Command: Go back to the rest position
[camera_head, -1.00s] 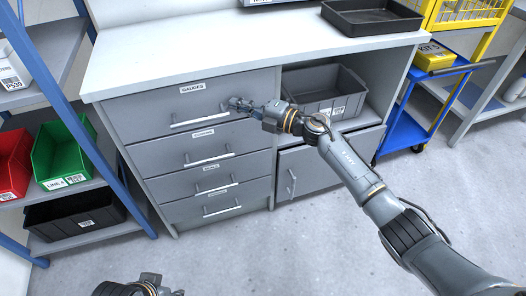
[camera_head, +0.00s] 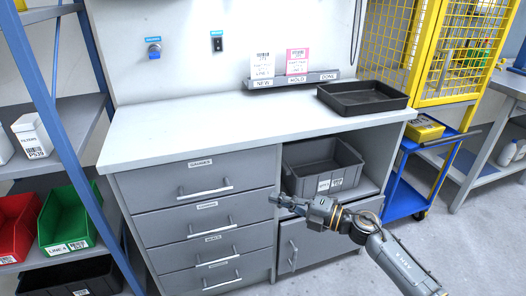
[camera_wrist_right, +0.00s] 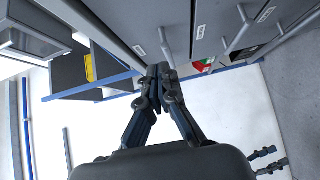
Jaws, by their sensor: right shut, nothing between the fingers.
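My right gripper (camera_head: 279,199) is in front of the grey cabinet, near the right edge of its drawers and below the open shelf. It is shut and empty, and touches no handle in the head view. In the right wrist view its two fingers (camera_wrist_right: 158,75) meet, with the cabinet fronts beyond them. The grey drawer cabinet (camera_head: 160,187) has several labelled drawers, all shut. My left gripper is out of the head view; a small dark gripper shape (camera_wrist_right: 268,162) at the lower right of the wrist view is probably it, its jaw state unclear.
A white worktop (camera_head: 200,120) tops the cabinet, with a black tray (camera_head: 362,97) at its right. A grey bin (camera_head: 322,168) sits in the open shelf. A blue cart (camera_head: 404,198) stands right; a blue-framed rack with a green bin (camera_head: 68,217) stands left. Floor at lower right is clear.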

